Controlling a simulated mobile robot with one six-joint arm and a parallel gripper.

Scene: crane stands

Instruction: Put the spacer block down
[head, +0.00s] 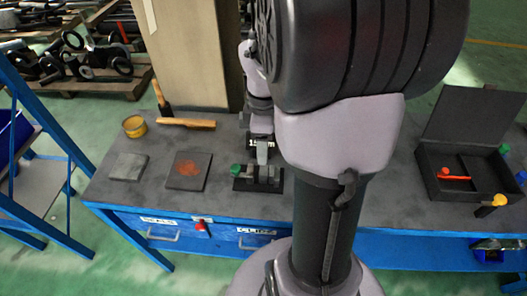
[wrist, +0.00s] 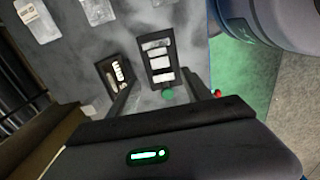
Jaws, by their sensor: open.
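My gripper (head: 262,157) is low over the bench, open, above a black stand (head: 236,186) that holds grey pieces (head: 262,173). A green knob (head: 236,170) is at the stand's left end. In the wrist view the stand (wrist: 146,62) shows several pale pieces in a row, with the green knob (wrist: 168,95) at its near end. Beside it is a second black frame (wrist: 115,72) with pale pieces. I cannot tell which piece is the spacer block, or whether my fingers touch it. My arm hides part of the bench in the head view.
On the bench (head: 100,192), left of the stand, lie a dark plate with a reddish patch (head: 189,171) and a grey plate (head: 128,167). An open black case (head: 465,190) is at the right.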

